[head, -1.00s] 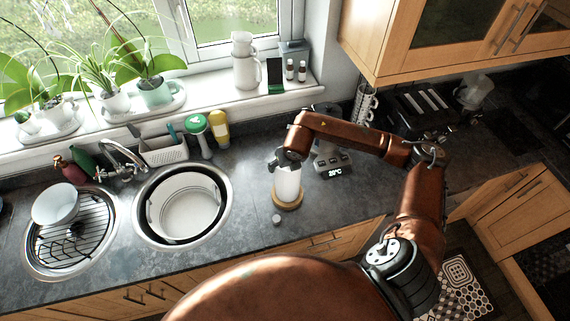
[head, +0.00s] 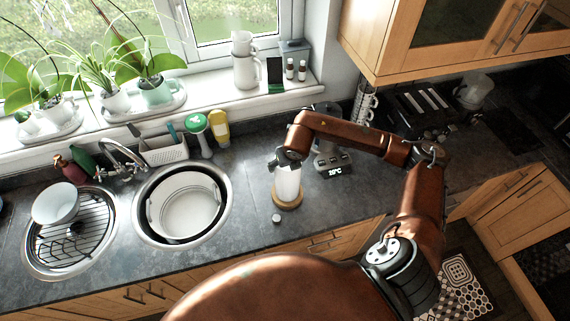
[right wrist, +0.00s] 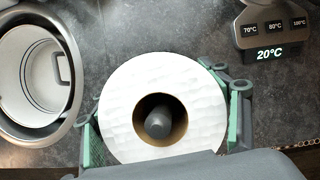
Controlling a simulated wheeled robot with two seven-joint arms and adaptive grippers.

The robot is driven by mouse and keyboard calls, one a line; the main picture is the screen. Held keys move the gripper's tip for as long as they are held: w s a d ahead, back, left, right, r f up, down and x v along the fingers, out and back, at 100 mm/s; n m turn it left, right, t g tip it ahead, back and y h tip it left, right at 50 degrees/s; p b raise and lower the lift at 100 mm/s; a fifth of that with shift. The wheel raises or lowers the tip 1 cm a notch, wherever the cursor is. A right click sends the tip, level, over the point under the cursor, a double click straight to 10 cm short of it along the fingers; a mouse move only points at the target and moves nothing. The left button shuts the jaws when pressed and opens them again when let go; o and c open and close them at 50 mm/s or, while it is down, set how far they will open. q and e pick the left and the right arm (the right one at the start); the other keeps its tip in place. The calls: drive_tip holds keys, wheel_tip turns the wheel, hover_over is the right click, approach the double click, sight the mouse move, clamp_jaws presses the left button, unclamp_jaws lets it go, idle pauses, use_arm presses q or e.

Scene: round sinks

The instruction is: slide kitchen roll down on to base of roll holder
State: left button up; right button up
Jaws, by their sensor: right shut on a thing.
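The white kitchen roll (head: 288,183) stands upright on the counter, right of the round sink. In the right wrist view I look down on the kitchen roll (right wrist: 118,105), with the grey post of the roll holder (right wrist: 158,122) inside its cardboard core. The round wooden base of the holder (head: 288,199) shows below the roll. My right gripper (head: 287,160) is shut on the roll near its top; its green-padded fingers (right wrist: 163,122) press on both sides in the right wrist view. I cannot tell if a gap is left between roll and base. My left gripper is not in view.
A small grey knob-like object (head: 276,218) lies in front of the base. A kettle base with a temperature display (head: 334,170) stands close right of the roll. The round sink with a white bowl (head: 187,207) is to the left.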

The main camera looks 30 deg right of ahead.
drive_tip(key=o, duration=1.7)
drive_tip(key=shift+o, duration=1.3)
drive_tip(key=shift+b+v, duration=0.75)
drive_tip(key=shift+v, duration=2.25)
